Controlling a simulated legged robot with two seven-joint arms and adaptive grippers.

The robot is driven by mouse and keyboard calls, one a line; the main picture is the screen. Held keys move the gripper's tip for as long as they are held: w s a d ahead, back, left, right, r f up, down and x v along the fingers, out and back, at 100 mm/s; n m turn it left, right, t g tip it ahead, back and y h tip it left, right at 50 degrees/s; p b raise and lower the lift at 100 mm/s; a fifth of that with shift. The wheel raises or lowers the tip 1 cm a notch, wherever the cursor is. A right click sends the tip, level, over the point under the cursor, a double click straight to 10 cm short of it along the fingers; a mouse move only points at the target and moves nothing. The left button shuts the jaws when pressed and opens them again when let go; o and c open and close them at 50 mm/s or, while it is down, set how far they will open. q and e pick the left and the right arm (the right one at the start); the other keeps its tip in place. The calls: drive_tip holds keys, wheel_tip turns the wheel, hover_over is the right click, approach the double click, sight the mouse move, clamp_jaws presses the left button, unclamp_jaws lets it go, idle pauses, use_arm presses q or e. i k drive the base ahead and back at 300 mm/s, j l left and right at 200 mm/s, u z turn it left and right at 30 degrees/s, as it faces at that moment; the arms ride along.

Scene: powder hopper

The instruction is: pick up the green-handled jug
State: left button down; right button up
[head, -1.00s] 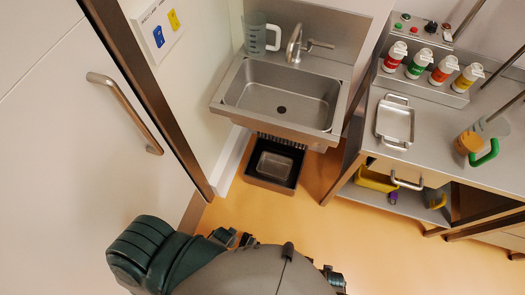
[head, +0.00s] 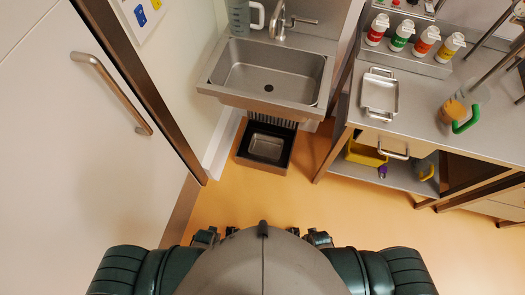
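The green-handled jug (head: 456,110) is on the steel counter at the right of the head view. It is a clear jug with an orange-brown content low in it, and its green handle (head: 467,119) faces the front right. Its upper part is hard to make out against the steel.
A steel tray (head: 379,93) lies left of the jug on the counter (head: 420,115). Several bottles (head: 424,41) stand in a rack behind. A black bin (head: 265,146) sits below. The orange floor (head: 290,205) is clear in front.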

sight(467, 101)
drive_tip(key=z, duration=1.7)
